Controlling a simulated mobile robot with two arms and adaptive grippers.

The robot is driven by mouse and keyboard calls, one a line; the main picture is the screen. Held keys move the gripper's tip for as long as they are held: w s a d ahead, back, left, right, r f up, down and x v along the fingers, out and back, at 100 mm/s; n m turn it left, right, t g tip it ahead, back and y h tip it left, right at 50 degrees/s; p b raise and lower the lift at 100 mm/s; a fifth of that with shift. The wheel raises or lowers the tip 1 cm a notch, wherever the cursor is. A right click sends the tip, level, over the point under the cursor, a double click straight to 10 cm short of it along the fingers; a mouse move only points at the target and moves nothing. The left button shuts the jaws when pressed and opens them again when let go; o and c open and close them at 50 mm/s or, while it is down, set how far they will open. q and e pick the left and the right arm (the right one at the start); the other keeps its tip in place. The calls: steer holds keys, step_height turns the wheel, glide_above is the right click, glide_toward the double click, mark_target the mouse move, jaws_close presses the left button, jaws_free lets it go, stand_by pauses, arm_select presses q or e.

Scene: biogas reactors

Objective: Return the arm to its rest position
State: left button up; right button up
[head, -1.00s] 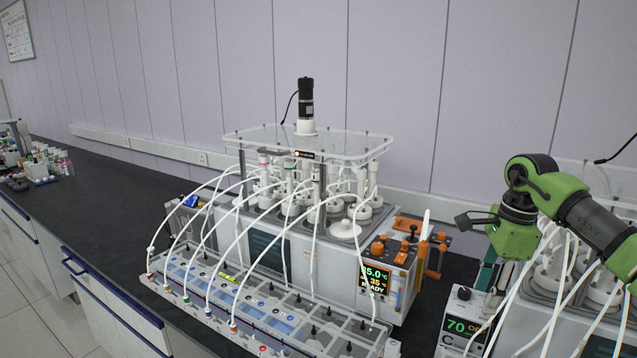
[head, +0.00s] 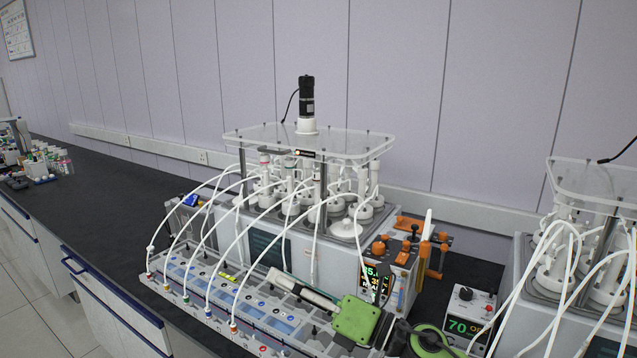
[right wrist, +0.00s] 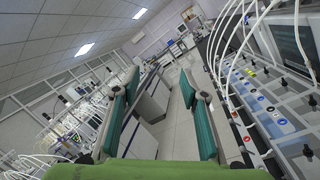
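My right gripper (head: 285,284) reaches in from the lower right of the head view, low in front of the biogas reactor unit (head: 285,235). My green wrist covers the tray's right end and part of the unit's display. My left gripper is not in view.
White tubes (head: 240,240) arch from the tray to the reactor vessels. A second reactor unit (head: 597,190) and a small controller reading 70 (head: 465,310) stand to the right. The black bench (head: 110,215) is clear at left. Small bottles (head: 58,162) stand at its far left.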

steer(key=d+f+m+t+h, duration=0.45)
steer(key=d+m+h, duration=0.25)
steer(key=m, duration=0.5)
steer(key=d+f+m+t+h, duration=0.3)
steer(key=d+m+t+h, duration=0.3)
steer(key=m, duration=0.5)
steer(key=s+d+f+m+g+h, duration=0.3)
steer(key=s+d+f+m, duration=0.15)
steer(key=f, duration=0.25)
steer(key=s+d+f+m+g+h, duration=0.2)
steer(key=s+d+f+m+g, duration=0.25)
steer(key=f, duration=0.25)
steer(key=s+d+f+m+g, duration=0.2)
steer(key=s+f+m+g, duration=0.3)
steer(key=s, duration=0.7)
steer(key=s+d+f+m+g, duration=0.15)
steer(key=s+f+g, duration=0.25)
steer(key=s+f, duration=0.6)
steer(key=s+f+g+b, duration=0.1)
steer(key=s+f, duration=0.1)
steer(key=f, duration=1.2)
steer(key=s+f+b, duration=0.1)
steer(key=s+f, duration=0.2)
steer(key=f, duration=1)
steer(key=s+d+f+g+b, duration=0.1)
steer(key=s+d+f, duration=0.2)
steer(key=s+f, duration=1.2)
steer(key=shift+s+d+f+n+b, duration=0.2)
steer(key=shift+s+f+n+b, duration=0.1)
steer(key=shift+f+n+b, duration=0.15)
